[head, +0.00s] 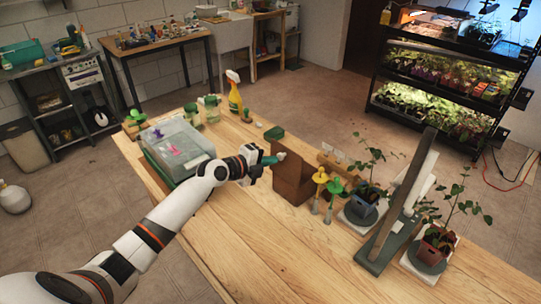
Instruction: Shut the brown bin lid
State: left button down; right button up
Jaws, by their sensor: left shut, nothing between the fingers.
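The brown bin (291,186) stands on the wooden table near the middle of the view. A brown panel, which looks like its raised lid (294,163), stands up at its top, with a small pale knob at the upper left. The bin's inside does not show clearly. My right gripper is not in view.
Left of my gripper are a clear-lidded tray (178,148), jars and a yellow spray bottle (234,97). The front tabletop is clear.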

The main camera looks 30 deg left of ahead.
pick_arm(q)
jog(key=shift+w+d, duration=0.15)
jog(key=shift+w, duration=0.15)
